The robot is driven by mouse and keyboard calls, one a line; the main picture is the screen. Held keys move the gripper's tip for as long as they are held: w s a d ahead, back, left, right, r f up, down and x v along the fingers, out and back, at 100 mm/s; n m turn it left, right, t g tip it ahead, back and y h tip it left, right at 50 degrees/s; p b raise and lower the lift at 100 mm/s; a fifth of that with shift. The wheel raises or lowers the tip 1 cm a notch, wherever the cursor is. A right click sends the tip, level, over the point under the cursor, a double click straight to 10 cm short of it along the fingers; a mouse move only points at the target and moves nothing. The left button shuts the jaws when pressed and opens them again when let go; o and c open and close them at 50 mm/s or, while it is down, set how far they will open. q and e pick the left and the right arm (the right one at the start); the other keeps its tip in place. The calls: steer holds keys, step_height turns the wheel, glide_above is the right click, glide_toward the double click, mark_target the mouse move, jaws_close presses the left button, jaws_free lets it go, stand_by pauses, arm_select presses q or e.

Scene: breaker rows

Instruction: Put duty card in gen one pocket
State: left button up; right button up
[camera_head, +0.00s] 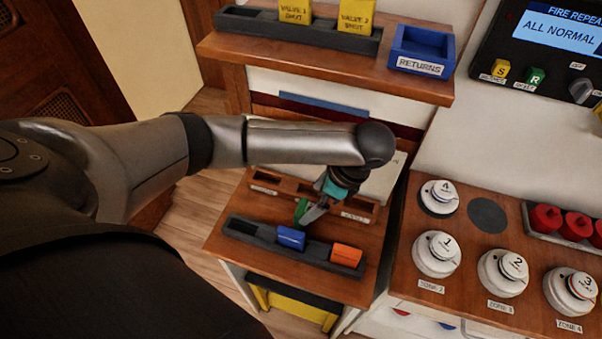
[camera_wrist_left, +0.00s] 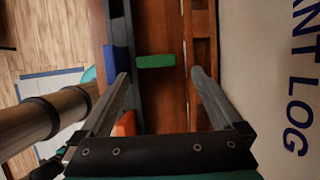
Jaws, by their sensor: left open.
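A green card (camera_head: 301,210) is by my left gripper (camera_head: 317,209); in the left wrist view this green card (camera_wrist_left: 155,61) lies between and just beyond the fingertips (camera_wrist_left: 160,76). The left gripper is open, its fingers apart from the card. A blue card (camera_head: 291,237) and an orange card (camera_head: 346,255) stand in a dark slotted rack (camera_head: 262,240). A wooden rack with pockets (camera_head: 290,185) lies behind it, with small labels too small to read. I cannot tell which card is the duty card or which pocket is gen one. My right gripper is not in view.
A shelf above holds yellow valve cards (camera_head: 356,16) and a blue RETURNS tray (camera_head: 422,50). Numbered white detectors (camera_head: 437,254) stand on the wooden counter at the right. A whitish log board (camera_wrist_left: 270,60) lies close on the right in the left wrist view.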

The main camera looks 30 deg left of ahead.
mark_target(305, 208)
arm_select(q)
steer(key=shift+s+b+x, duration=0.15)
steer(key=shift+x, duration=1.6)
steer(key=shift+s+b+x, duration=0.1)
steer(key=shift+b+x, duration=0.05)
steer(key=shift+x, duration=1.6)
steer(key=shift+a+r, duration=0.1)
steer(key=shift+c, duration=0.4)
steer(key=shift+r, duration=0.1)
steer(key=c, duration=1.4)
